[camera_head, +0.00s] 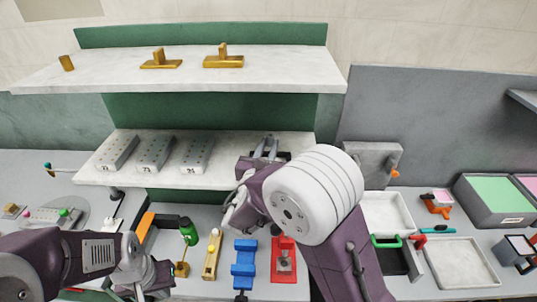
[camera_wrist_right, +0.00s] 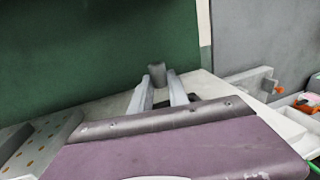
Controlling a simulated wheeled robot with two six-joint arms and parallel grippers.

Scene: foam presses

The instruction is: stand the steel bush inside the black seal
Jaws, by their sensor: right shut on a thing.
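My right gripper (camera_head: 268,146) is over the right end of the lower white shelf. In the right wrist view its two pale fingers (camera_wrist_right: 157,90) are shut on a grey, cylinder-like piece, the steel bush (camera_wrist_right: 157,73), held at the fingertips. In the head view the bush is small and hard to tell from the fingers. A dark patch (camera_wrist_right: 161,104) shows between and below the fingers; I cannot tell whether it is the black seal. My left gripper (camera_head: 150,280) is low at the left front, its fingers not clear.
The lower shelf (camera_head: 225,180) carries several grey numbered blocks (camera_head: 155,153) on its left. The upper shelf (camera_head: 110,77) holds brass pieces (camera_head: 223,60). Blue (camera_head: 244,263) and red (camera_head: 283,260) fixtures stand on the bench below. White trays (camera_head: 460,262) lie at right.

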